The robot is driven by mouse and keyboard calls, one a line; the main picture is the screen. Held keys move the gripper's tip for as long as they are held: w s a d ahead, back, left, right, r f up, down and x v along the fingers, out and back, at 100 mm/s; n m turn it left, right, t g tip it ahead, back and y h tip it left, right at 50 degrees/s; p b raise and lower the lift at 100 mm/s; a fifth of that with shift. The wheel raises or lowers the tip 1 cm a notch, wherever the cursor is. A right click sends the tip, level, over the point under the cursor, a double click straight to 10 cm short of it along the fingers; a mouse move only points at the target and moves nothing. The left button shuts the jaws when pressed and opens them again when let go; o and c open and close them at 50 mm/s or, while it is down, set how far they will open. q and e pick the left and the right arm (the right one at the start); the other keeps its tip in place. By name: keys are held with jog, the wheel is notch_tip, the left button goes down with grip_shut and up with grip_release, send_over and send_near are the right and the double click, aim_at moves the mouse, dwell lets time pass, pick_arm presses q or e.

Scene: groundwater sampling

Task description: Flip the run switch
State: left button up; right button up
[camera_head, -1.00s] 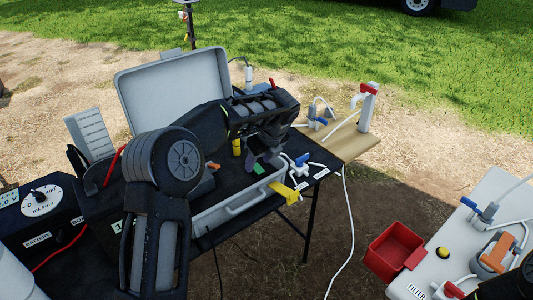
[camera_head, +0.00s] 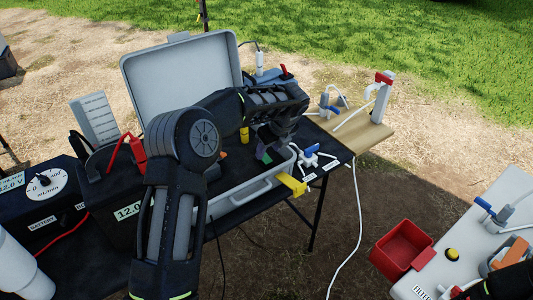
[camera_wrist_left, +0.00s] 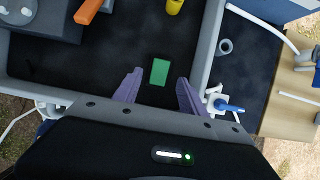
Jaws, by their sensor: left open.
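My left gripper (camera_head: 270,150) is open and empty, over the open grey case (camera_head: 240,203). In the left wrist view its two purple fingers (camera_wrist_left: 158,88) stand apart, one on each side of a small green rectangle (camera_wrist_left: 159,72) on the case's black panel. The green rectangle also shows beside the fingers in the head view (camera_head: 268,159). An orange lever (camera_wrist_left: 88,10) sits on a grey block at the upper left of the wrist view. No run switch label is readable, so I cannot tell which part it is.
A yellow part (camera_head: 294,185) sticks out at the case's front edge, near a blue-handled valve (camera_head: 309,152). The raised lid (camera_head: 180,75) stands behind. A battery box (camera_head: 125,205) is at left. A red bin (camera_head: 400,249) and white table (camera_head: 470,245) are at right.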

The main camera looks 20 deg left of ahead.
aim_at(265, 157)
pick_arm(q)
jog(key=shift+x, duration=1.75)
jog(key=shift+c, duration=0.2)
grip_shut()
